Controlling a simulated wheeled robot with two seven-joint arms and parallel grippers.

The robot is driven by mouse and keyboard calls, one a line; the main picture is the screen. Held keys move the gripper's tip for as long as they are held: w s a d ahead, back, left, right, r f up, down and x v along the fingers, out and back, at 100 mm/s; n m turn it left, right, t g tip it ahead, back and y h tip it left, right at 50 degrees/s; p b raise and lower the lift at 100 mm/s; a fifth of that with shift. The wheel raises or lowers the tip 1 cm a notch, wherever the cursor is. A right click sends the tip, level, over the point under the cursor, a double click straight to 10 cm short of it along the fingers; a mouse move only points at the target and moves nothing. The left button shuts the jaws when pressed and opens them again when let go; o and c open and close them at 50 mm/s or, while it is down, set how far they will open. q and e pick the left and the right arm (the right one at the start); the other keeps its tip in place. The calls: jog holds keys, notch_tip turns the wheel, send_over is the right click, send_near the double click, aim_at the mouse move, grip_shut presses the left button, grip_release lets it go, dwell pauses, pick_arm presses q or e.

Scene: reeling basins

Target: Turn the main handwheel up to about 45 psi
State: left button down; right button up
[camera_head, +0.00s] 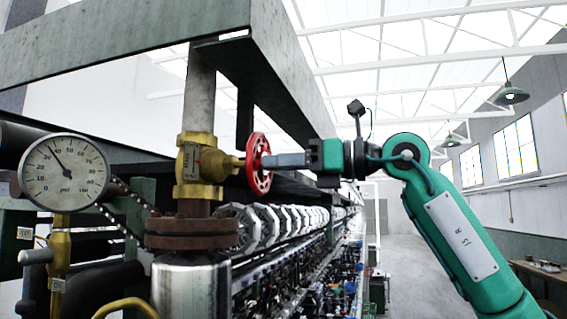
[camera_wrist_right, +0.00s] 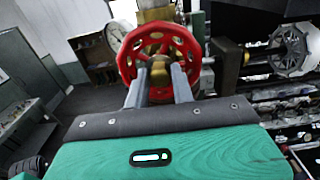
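The red handwheel (camera_head: 259,165) sits on the right side of a brass valve (camera_head: 200,165) on a vertical pipe. A round pressure gauge (camera_head: 66,172) marked psi stands at the left; its dark needle points up-left, between about 30 and 40. My right gripper (camera_head: 266,161) is at the handwheel's face, its fingers pointing left at the hub. In the right wrist view, the fingers (camera_wrist_right: 160,70) are apart, one on each side of the brass hub, inside the red rim (camera_wrist_right: 128,62). I cannot tell whether they touch the wheel. My left gripper is not in view.
A grey steel frame (camera_head: 130,38) runs overhead, close above the valve. A rusty flange (camera_head: 190,234) lies below it. A long reeling machine (camera_head: 310,255) with pale reels extends away behind. The aisle floor (camera_head: 415,255) to the right is clear.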

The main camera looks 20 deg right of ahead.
jog(key=n+p, duration=0.2)
jog(key=n, duration=1.4)
jog(key=o, duration=0.8)
jog(key=shift+o, duration=0.2)
jog(key=b+v, duration=0.1)
jog(key=v, duration=0.6)
